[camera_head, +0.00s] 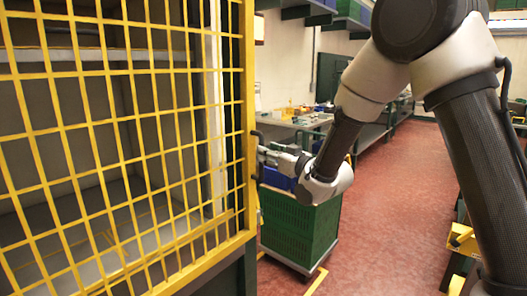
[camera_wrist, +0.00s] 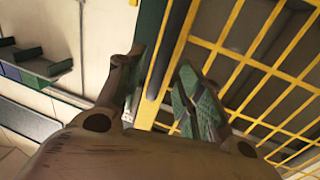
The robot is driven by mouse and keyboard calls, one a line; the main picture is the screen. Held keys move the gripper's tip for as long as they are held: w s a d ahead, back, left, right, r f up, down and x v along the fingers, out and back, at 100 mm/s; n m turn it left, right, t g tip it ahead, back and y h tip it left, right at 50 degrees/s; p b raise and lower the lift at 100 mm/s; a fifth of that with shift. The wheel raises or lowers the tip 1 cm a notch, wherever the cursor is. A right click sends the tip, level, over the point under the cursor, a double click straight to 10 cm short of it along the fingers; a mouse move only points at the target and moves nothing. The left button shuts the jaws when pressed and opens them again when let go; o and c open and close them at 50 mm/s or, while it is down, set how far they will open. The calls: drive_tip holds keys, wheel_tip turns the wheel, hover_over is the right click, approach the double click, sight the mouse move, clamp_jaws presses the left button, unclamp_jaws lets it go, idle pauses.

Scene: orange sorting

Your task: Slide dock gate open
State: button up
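The dock gate (camera_head: 130,122) is a yellow mesh panel in a yellow frame, filling the left of the head view. Its mesh also shows at the right of the wrist view (camera_wrist: 250,62). A dark upright handle (camera_head: 255,139) is on the gate's right-hand edge post. My gripper (camera_head: 264,154) is at this post, close to the handle. In the wrist view my gripper (camera_wrist: 161,68) has its two fingers spread, one on each side of a dark upright bar and the yellow edge post. Gaps show beside the fingers; contact with the handle cannot be made out.
Behind the mesh is a bay with shelves (camera_head: 110,55). A green crate (camera_head: 300,232) stands on a low base just beyond the gate's edge, below my gripper. A workbench (camera_head: 300,122) runs along the back wall. The red floor (camera_head: 385,215) is clear in the middle.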

drive_tip(key=x, duration=0.4)
drive_tip(key=shift+w+a, duration=0.1)
clamp_jaws()
